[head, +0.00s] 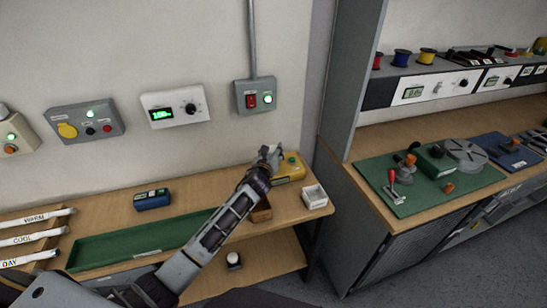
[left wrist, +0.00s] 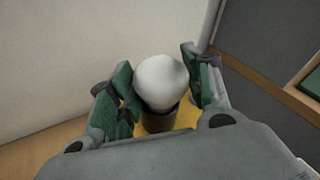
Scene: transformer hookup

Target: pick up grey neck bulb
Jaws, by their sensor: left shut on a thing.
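In the left wrist view a white round bulb (left wrist: 162,82) stands upright between the two green-padded fingers of my left gripper (left wrist: 160,72). A dark grey cylinder (left wrist: 160,118) shows under the globe; I cannot tell whether it is the bulb's neck or a socket around it. Below it is a yellow surface. In the head view my left gripper (head: 270,156) is at the yellow box (head: 291,168) at the right end of the wooden bench, shut on the bulb, which is hardly visible there. My right gripper is not in view.
A small white open box (head: 315,196) stands right of the yellow box, and a brown box (head: 262,210) in front of it. A green tray (head: 130,240) and a blue device (head: 152,199) lie to the left. A grey cabinet wall (head: 343,80) rises at the right.

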